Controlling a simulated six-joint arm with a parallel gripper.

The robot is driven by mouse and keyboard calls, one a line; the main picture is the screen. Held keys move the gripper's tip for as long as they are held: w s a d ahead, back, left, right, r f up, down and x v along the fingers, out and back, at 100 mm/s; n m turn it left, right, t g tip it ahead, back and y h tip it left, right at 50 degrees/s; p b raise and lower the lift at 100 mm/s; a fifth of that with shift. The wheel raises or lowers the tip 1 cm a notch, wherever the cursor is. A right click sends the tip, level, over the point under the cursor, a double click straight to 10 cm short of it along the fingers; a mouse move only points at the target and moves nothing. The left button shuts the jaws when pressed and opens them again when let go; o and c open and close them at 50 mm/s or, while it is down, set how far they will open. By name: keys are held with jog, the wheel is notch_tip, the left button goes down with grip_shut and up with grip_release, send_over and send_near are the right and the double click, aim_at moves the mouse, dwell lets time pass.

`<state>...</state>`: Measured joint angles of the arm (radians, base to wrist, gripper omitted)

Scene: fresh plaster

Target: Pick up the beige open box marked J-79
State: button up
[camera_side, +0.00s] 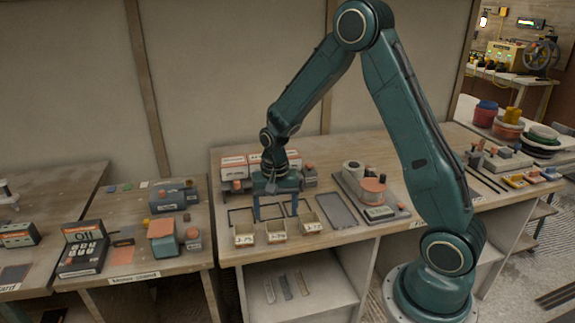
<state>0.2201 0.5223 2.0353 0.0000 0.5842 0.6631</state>
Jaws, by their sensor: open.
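Three small beige open boxes stand in a row at the front of the middle bench: a left box (244,235), a middle box (277,232) and a right box (312,223). Each has a dark marking on its front, too small to read surely, so I cannot tell which is J-79. My gripper (275,209) points down behind the boxes, with its two fingers spread apart and nothing seen between them. The fingers are near the left and middle boxes; whether they touch the bench is unclear.
White-and-orange boxes (291,158) stand behind my gripper. A grey tray (337,210) lies to the right, beside a machine (369,190) with an orange part. A black device (83,248) sits on the left bench. The shelf (290,290) below holds several small strips.

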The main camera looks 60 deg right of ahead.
aim_at(276, 233)
jog(key=shift+f, duration=1.7)
jog(key=shift+f, duration=2.55)
jog(key=c, duration=1)
